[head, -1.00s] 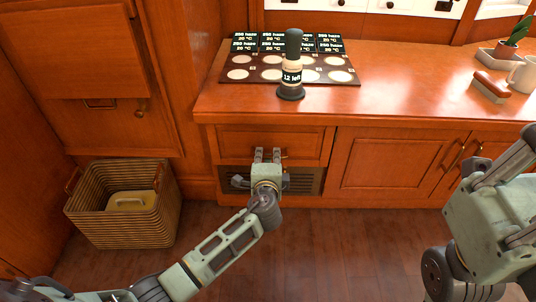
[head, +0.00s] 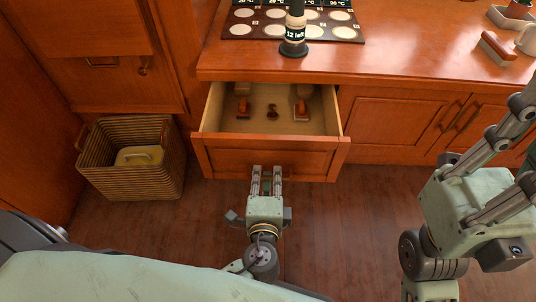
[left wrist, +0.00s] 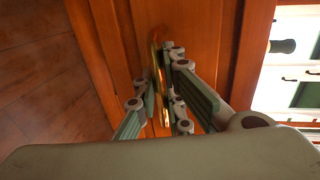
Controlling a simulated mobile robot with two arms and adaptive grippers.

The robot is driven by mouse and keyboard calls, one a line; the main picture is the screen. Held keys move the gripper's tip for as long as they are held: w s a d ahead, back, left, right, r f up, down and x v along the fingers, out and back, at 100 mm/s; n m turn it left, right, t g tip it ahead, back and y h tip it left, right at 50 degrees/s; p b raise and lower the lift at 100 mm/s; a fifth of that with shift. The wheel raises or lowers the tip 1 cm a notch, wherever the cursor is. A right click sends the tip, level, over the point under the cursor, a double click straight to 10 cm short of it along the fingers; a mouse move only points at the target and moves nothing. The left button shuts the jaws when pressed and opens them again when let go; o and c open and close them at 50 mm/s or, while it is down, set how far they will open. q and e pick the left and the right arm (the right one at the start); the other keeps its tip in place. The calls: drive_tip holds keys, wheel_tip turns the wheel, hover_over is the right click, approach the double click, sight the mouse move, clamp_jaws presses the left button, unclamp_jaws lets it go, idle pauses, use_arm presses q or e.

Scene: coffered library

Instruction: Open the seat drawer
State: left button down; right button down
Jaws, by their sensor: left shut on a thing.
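The seat drawer (head: 270,158) stands pulled out from under the wooden bench top in the head view. Inside its pale interior lie two orange-and-dark stamp-like items and a small dark item between them. My left gripper (head: 267,172) is at the middle of the drawer front. In the left wrist view its fingers (left wrist: 166,105) are shut on the brass handle (left wrist: 157,65) of the drawer. My right arm (head: 470,215) shows at the right of the head view; its fingertips are not seen.
A wicker basket (head: 130,185) with a yellowish item stands on the floor at the left. A dark stamp-like stand (head: 295,30) and a dark tray with round pale discs (head: 240,31) sit on the bench top. The floor before the drawer is clear.

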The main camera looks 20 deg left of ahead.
use_arm(q)
drive_tip(key=shift+f+v, duration=0.2)
drive_tip(key=shift+v, duration=0.8)
drive_tip(key=shift+f+v, duration=0.2)
drive_tip(key=shift+v, duration=0.8)
drive_tip(key=shift+s, duration=0.1)
drive_tip(key=c, duration=1.8)
unclamp_jaws()
drive_tip(key=v, duration=1.2)
drive_tip(key=shift+d, duration=0.15)
